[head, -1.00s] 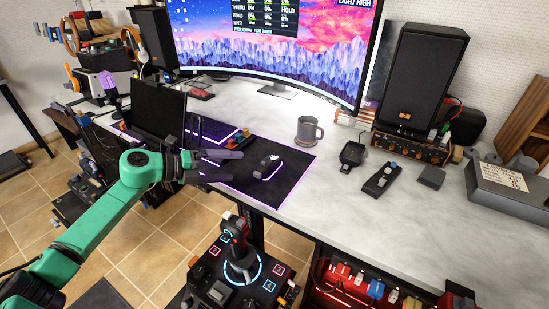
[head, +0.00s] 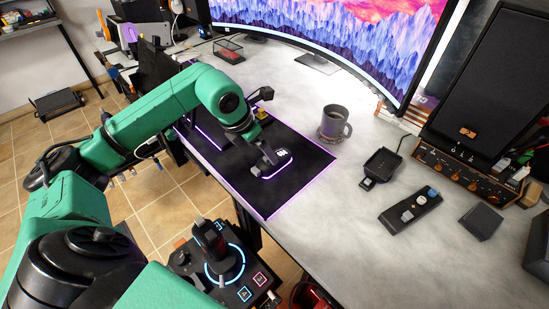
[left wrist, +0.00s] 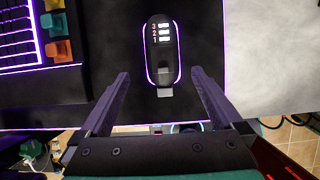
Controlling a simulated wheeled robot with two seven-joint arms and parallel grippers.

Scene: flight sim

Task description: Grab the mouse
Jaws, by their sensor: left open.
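The mouse (head: 276,161) is dark with a purple-lit edge and pale numbered buttons. It lies on the black mouse pad (head: 300,180) with a glowing purple border. In the left wrist view, the mouse (left wrist: 162,50) lies beyond the fingertips, roughly midway between their lines. My left gripper (head: 266,158) is over the pad at the mouse, pointing down, and partly covers it in the head view. My right gripper is not in view.
A grey mug (head: 334,122) stands just right of the pad. A keyboard (left wrist: 28,35) lies left of the mouse in the left wrist view. A joystick panel (head: 222,255) sits below the desk's front edge. Small black devices (head: 410,210) lie to the right.

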